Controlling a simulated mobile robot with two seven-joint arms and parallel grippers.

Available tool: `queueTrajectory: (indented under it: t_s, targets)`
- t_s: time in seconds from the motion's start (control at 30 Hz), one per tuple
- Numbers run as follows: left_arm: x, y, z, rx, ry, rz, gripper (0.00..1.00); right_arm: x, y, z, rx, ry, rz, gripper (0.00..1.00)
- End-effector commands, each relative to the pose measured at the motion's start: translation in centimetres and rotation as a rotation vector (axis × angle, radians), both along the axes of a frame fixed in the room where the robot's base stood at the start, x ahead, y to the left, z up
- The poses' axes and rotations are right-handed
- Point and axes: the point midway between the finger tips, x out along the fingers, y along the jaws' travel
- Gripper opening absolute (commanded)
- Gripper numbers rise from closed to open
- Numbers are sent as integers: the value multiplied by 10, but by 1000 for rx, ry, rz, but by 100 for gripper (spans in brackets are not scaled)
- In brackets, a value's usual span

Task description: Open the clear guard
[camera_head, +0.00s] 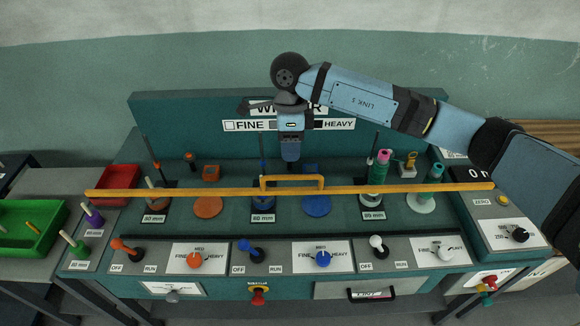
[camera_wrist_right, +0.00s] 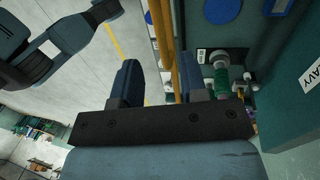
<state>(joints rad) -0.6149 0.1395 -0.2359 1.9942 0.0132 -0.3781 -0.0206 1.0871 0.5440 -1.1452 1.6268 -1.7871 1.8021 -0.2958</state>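The clear guard shows mainly as its long orange bar (camera_head: 400,188), which runs across the front of the bench panel. A raised orange handle (camera_head: 292,178) stands at the middle of the bar. The clear sheet itself is hard to make out. My right gripper (camera_head: 291,163) points down just behind and above the handle. In the right wrist view its two fingers (camera_wrist_right: 160,85) stand apart, with orange bar lengths (camera_wrist_right: 185,45) seen past and between them. I cannot tell whether a finger touches the handle. My left gripper does not show clearly in either view.
Pegs, spools and a green-and-pink stack (camera_head: 379,168) stand on the panel behind the bar. Knobs and switches (camera_head: 323,258) line the front. A red tray (camera_head: 116,184) and a green tray (camera_head: 30,222) sit at left. A display box (camera_head: 480,174) is at right.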

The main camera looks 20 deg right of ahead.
Motion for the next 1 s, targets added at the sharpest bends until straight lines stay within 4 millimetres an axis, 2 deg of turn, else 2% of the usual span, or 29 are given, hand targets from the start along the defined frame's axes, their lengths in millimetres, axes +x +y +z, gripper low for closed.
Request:
queueTrajectory:
  t_s: [0.2,0.33,0.5,0.77,0.93,1.0]
  targets:
    - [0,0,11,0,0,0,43,-9,2,-40,1,3,-1,40]
    - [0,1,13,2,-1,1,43,-11,3,-56,2,3,-1,40]
    - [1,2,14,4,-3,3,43,-13,4,-65,1,0,0,40]
    - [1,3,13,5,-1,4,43,-13,4,-66,1,0,0,40]
    - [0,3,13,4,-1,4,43,-13,4,-66,2,-1,0,1]
    - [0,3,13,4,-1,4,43,-13,4,-66,2,-1,0,0]
